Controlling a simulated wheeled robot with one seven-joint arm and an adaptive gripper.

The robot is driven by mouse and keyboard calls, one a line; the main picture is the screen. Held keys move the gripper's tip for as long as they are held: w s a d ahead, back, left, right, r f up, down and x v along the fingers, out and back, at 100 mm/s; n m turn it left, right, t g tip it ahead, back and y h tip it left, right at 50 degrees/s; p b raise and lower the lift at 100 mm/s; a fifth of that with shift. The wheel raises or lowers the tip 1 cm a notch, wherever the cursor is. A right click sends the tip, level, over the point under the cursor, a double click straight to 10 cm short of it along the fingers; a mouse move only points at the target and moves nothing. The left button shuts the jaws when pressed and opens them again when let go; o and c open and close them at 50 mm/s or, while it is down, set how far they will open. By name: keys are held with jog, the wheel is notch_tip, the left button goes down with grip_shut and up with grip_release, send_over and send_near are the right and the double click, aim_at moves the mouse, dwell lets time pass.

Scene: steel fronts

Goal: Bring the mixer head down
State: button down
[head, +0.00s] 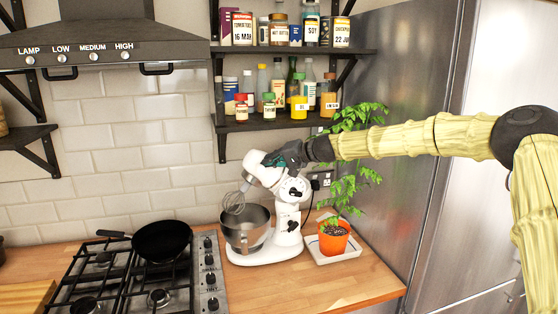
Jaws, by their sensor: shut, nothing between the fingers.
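A white stand mixer (282,232) stands on the wooden counter, right of the hob. Its head (258,169) is tilted up, with the wire whisk (235,201) hanging at an angle above the steel bowl (245,226). My gripper (272,160) is at the upper side of the raised mixer head, with my arm reaching in from the right. It is shut and holds nothing. It overlaps the top of the head in the picture; I cannot tell whether it touches it. Part of the head is hidden behind it.
A potted plant (334,240) in an orange pot stands on a tray close right of the mixer, its leaves near my arm. A black pan (162,241) sits on the gas hob (120,285) at left. Shelves of jars (290,120) hang above. The front right counter (330,285) is clear.

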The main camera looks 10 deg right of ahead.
aim_at(248, 177)
jog(key=a+f+n+h, duration=0.1)
jog(key=a+f, duration=0.2)
jog(key=a+f+n+h+b, duration=0.1)
jog(key=a+f+h, duration=0.1)
jog(key=a+f, duration=0.1)
jog(key=a+f+n+g+h, duration=0.1)
jog(key=a+f, duration=0.2)
jog(key=shift+s+a+f+h+b, duration=0.1)
jog(key=shift+s+a+h+b, duration=0.05)
jog(key=shift+a+h+b, duration=0.25)
dwell(0.5)
jog(key=r, duration=0.1)
jog(key=d+r+p, duration=0.1)
jog(key=r+p, duration=0.1)
jog(key=r, duration=0.1)
jog(key=shift+d, duration=0.3)
jog(key=shift+s+d+b, duration=0.15)
jog(key=shift+b, duration=0.15)
jog(key=b+v, duration=0.3)
jog(key=v, duration=0.6)
jog(key=shift+s+a+r, duration=0.2)
jog(key=shift+a+r, duration=0.05)
